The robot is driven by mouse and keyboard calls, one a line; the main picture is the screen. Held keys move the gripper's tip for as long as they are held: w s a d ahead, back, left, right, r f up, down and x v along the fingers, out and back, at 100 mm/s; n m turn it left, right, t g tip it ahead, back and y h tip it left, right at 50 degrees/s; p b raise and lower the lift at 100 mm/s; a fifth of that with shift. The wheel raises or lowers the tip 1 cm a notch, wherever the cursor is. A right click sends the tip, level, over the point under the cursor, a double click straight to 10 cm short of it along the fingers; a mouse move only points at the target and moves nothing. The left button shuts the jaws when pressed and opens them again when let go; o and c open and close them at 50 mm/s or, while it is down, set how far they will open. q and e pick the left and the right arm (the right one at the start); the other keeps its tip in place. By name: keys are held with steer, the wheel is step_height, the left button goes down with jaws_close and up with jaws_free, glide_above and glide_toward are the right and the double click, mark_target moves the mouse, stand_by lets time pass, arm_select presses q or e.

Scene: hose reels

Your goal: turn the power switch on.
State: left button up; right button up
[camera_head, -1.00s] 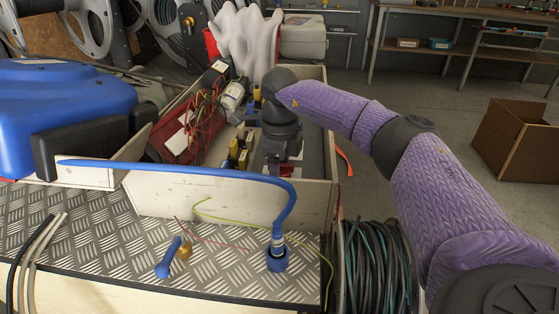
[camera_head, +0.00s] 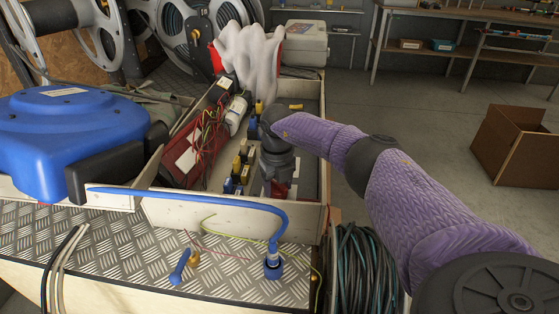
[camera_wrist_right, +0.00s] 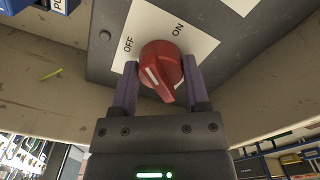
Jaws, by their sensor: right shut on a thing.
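The power switch is a red rotary knob (camera_wrist_right: 161,68) on a grey panel with a white plate (camera_wrist_right: 205,38) marked OFF on the left and ON on the right. In the right wrist view, my right gripper (camera_wrist_right: 160,72) has one finger on each side of the knob and is shut on it. A white line shows on the knob's lower left; I cannot tell its exact setting. In the head view, my right gripper (camera_head: 278,180) points down into the wooden crate, and the switch is mostly hidden behind it. My left gripper is not in view.
The wooden crate (camera_head: 185,215) also holds wires, a red case (camera_head: 187,155), small bottles and white gloves (camera_head: 250,60). A blue hose reel (camera_head: 75,130) stands to the left. A blue hose (camera_head: 200,196) crosses the crate's front wall. Coiled cable (camera_head: 362,270) hangs at the right.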

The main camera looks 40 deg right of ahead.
steer(key=m+p, duration=0.1)
steer(key=m, duration=0.1)
steer(key=m+p, duration=0.1)
steer(key=shift+r+m, duration=0.2)
steer(key=shift+m, duration=0.2)
steer(key=m+p, duration=0.1)
steer(key=m, duration=0.2)
steer(key=shift+d, duration=0.1)
steer(key=shift+f+m+p, duration=0.1)
steer(key=shift+m+p, duration=0.55)
steer(key=shift+m, duration=0.75)
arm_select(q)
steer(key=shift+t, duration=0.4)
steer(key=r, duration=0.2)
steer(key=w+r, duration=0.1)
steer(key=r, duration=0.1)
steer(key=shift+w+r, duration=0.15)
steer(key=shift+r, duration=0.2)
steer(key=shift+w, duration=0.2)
arm_select(e)
steer(key=o, duration=1.3)
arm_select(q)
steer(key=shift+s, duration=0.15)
arm_select(e)
steer(key=shift+f, duration=0.1)
